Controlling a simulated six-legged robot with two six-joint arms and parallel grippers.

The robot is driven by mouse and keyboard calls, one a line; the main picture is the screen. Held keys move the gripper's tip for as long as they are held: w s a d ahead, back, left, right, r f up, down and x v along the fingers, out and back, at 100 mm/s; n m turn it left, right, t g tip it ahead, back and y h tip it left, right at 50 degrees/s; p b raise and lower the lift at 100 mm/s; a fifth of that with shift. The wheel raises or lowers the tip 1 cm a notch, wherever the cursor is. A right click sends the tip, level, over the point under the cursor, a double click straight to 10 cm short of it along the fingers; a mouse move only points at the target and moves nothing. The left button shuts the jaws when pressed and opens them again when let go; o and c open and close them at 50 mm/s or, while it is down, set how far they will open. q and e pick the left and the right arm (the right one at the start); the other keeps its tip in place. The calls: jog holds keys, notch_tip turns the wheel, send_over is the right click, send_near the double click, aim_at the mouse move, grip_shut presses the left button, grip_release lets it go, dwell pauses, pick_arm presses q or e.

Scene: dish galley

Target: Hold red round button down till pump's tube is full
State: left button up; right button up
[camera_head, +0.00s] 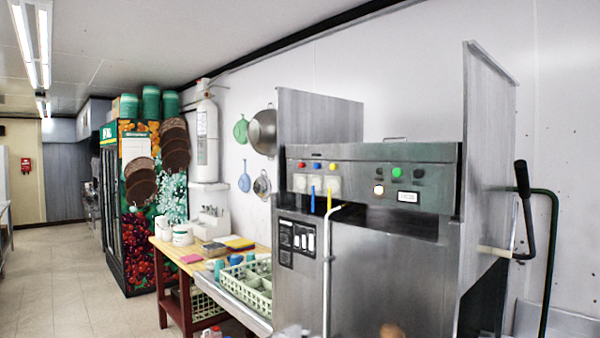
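A stainless dish machine (390,270) stands at the right, with a control panel (435,178) along its upper front. A small red round button (302,165) is at the panel's left end, beside a yellow one (316,166) and a blue one (333,166). Pale square units sit under these buttons. A short blue tube (313,200) and a short yellow tube (329,199) hang below them. A white pipe (326,265) bends down the machine's front. How full any tube is cannot be told at this size. Neither gripper can be made out, and nothing touches the red button.
A green light (397,172) and a lit yellowish light (379,189) are on the panel. A black-handled lever (522,180) sticks out at the right. A green crate (250,283) and a wooden table (170,248) stand left of the machine. The tiled floor (55,285) farther left is clear.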

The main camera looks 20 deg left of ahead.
pick_arm(q)
jog(key=c, duration=0.7)
grip_shut()
jog(key=shift+f, duration=0.1)
dwell(0.8)
